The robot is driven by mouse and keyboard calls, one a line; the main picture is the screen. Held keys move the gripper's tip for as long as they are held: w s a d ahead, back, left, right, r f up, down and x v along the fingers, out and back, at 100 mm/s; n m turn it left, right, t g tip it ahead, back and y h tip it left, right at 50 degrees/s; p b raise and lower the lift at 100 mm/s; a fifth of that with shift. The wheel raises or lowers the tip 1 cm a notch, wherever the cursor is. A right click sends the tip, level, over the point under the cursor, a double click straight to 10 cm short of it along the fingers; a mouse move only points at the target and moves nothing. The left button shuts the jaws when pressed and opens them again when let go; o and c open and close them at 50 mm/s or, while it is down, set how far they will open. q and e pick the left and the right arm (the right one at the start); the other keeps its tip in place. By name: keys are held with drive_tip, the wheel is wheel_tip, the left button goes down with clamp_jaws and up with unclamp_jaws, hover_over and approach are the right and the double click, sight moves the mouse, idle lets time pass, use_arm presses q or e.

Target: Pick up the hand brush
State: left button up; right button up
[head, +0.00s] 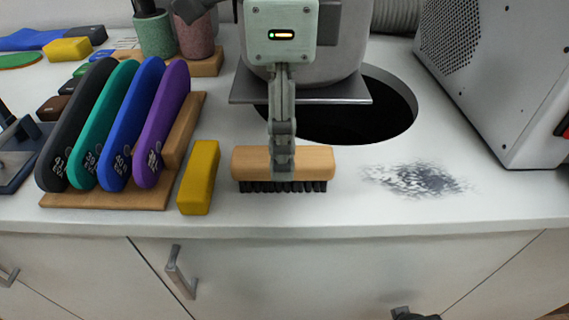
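The hand brush (248,161) has a light wooden block and dark bristles. It lies bristles down on the white counter, near the front edge. My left gripper (282,172) is directly over the middle of it, pointing down. One finger shows in front of the wooden block; the other finger is hidden, so I cannot tell whether they are shut on the block. The bristles appear to be at counter level.
Left of the brush stand a yellow block (199,177) and a wooden rack (110,200) with coloured insoles. Behind is a dark round opening (360,122). Dark dust (420,179) lies to the right, before a grey machine (505,80). The counter's front edge is close.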

use_arm(q)
wheel_tip(320, 180, down, 3)
drive_tip(key=shift+f, duration=0.2)
use_arm(e)
drive_tip(key=shift+w+r, duration=0.1)
drive_tip(key=shift+r, duration=0.2)
use_arm(q)
drive_tip(key=shift+c, duration=0.3)
drive_tip(key=c, duration=1.2)
drive_tip(key=shift+c, duration=0.2)
